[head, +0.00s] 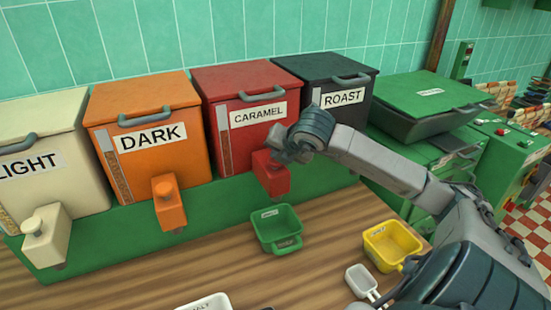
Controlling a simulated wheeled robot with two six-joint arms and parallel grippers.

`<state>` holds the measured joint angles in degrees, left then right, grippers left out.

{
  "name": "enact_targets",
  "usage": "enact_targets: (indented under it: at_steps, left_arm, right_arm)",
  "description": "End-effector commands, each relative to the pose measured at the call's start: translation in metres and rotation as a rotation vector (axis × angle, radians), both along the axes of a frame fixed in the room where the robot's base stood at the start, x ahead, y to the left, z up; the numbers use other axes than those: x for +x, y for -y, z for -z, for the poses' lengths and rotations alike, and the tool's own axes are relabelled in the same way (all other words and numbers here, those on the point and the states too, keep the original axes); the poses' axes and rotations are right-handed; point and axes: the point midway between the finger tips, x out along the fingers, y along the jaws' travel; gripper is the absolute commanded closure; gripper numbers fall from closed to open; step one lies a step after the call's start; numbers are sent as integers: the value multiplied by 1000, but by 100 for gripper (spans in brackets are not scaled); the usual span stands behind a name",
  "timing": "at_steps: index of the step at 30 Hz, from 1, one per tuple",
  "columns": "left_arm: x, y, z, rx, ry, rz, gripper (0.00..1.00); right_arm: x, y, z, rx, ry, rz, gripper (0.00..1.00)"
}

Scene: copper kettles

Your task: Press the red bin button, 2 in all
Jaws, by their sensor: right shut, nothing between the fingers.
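The red bin (251,92) labelled CARAMEL stands in a row of bins on a green base. Its red dispenser (270,177) sticks out at the front below the label. My right gripper (275,157) is shut and empty, right at the top of this dispenser. The gripper hides the button on top, so I cannot tell whether it is pressed in. A green scoop-like cup (277,229) stands on the counter just below the red dispenser. My left gripper is not in view.
A cream LIGHT bin (50,125) and an orange DARK bin (145,110) stand to the left, a black ROAST bin (325,72) to the right. A yellow container (392,243) and a white scoop (361,281) lie on the wooden counter. A green machine (430,100) stands right.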

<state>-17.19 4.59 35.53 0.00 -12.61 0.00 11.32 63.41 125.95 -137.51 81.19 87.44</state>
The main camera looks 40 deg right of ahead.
Motion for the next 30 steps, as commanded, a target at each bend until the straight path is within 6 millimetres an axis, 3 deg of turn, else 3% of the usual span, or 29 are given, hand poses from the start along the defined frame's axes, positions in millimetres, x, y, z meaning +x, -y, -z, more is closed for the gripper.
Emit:
enact_targets:
  at_steps: [17,30]
  left_arm:
    - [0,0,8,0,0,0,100]
    - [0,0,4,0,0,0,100]
  right_arm:
    - [0,0,7,1,-2,-1,100]
    - [0,0,1,2,-2,0,100]
